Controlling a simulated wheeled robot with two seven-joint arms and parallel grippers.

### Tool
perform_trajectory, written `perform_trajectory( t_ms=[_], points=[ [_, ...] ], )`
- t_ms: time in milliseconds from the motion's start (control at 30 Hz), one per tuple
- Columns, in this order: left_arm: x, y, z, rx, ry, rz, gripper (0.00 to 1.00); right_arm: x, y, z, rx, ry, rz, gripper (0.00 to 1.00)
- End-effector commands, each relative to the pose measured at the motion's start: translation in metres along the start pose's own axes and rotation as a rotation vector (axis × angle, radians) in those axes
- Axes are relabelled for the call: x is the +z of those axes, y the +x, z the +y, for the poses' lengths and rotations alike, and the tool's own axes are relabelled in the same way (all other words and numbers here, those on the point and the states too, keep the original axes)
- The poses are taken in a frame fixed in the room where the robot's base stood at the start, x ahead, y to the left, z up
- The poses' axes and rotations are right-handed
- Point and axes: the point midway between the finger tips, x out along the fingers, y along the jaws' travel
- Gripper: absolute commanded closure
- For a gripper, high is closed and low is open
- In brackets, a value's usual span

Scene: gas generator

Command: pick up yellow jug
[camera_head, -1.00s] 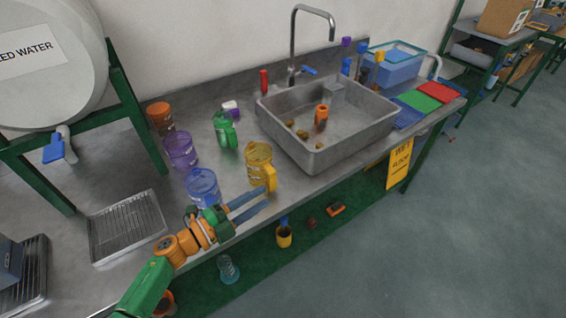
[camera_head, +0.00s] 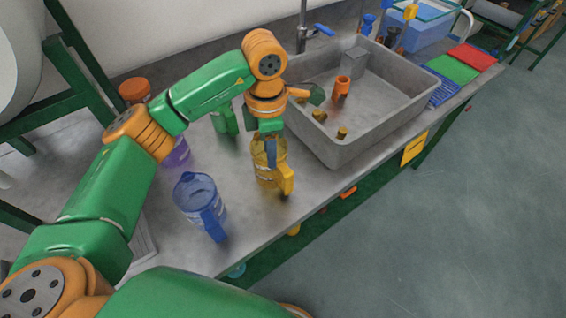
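The yellow jug (camera_head: 264,174) stands upright on the grey counter, left of the sink, with its handle (camera_head: 286,180) towards the lower right. My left gripper (camera_head: 271,152) points down at the jug's top, with a blue finger overlapping the rim and upper part of the jug. I cannot tell whether this finger is inside the jug or in front of it. The second finger is not clearly visible, so the opening between the fingers is unclear. The jug's far side is hidden by the gripper. My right gripper is not in view.
A blue jug (camera_head: 197,196) stands to the lower left of the yellow one. A green jug (camera_head: 224,120) and a purple jug (camera_head: 178,153) stand behind, partly hidden by my arm. The sink (camera_head: 345,150) is close on the right. The counter's front edge is near.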

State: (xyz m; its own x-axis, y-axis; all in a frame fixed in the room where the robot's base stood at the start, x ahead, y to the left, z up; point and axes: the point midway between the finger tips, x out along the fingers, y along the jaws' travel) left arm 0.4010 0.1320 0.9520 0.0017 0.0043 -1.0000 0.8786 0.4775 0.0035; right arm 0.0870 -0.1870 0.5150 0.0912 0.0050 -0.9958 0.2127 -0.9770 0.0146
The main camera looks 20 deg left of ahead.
Motion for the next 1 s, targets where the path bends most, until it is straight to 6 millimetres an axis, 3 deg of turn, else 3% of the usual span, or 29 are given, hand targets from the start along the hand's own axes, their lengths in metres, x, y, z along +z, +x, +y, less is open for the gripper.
perform_trajectory(
  t_ms=[233, 333, 567, 733, 1000],
  points=[
    [0.0, 0.039, -0.002, -0.009, 0.0, 0.004, 0.61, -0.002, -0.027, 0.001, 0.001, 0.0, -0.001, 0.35],
    [0.002, 0.057, -0.002, -0.007, -0.001, 0.0, 0.61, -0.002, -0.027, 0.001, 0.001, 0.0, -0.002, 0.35],
    [0.002, 0.063, -0.001, -0.004, 0.0, -0.003, 0.61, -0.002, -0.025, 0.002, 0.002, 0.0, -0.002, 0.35],
    [0.002, 0.063, -0.001, -0.005, 0.0, -0.003, 1.0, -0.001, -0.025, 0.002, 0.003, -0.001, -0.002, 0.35],
    [0.002, 0.063, -0.001, -0.005, 0.0, -0.003, 1.0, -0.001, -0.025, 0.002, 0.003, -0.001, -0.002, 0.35]
  ],
)
